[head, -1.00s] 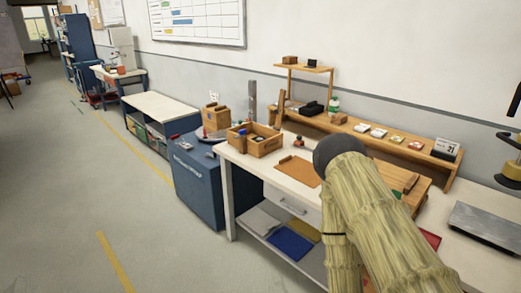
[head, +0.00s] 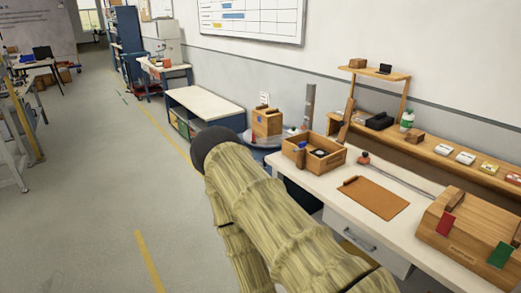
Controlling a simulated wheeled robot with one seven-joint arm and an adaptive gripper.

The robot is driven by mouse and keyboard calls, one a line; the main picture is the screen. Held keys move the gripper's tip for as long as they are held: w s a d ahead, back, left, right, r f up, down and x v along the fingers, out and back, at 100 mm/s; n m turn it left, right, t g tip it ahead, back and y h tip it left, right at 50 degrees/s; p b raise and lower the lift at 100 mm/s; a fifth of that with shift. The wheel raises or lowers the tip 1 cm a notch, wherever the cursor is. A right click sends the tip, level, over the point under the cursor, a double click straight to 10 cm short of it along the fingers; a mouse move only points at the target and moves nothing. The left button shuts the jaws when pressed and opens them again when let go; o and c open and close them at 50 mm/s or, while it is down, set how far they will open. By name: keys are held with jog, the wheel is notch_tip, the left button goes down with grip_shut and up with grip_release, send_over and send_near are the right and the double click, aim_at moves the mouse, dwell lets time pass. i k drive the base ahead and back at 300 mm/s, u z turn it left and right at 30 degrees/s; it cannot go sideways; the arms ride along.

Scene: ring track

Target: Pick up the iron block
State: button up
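I cannot tell for sure which thing is the iron block. A small dark block-like thing (head: 385,69) is on the raised wooden shelf at the upper right, and a larger black thing (head: 380,121) lies on the long shelf below. An open wooden box (head: 331,164) on the workbench holds a small dark item that I cannot make out. My straw-coloured arm reaches up from the bottom middle and ends in a dark round part left of the workbench. My gripper's fingers do not show.
The white workbench (head: 408,221) carries a brown clipboard (head: 376,198) and a large wooden box (head: 470,232) with red and green tags. A blue-framed bench (head: 205,103) stands further back along the wall. The floor (head: 90,200) at left is clear.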

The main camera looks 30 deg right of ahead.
aim_at(320, 153)
jog(key=u, duration=0.15)
jog(key=i, duration=1)
jog(key=z, duration=1)
jog(key=i, duration=0.7)
jog(key=z, duration=0.8)
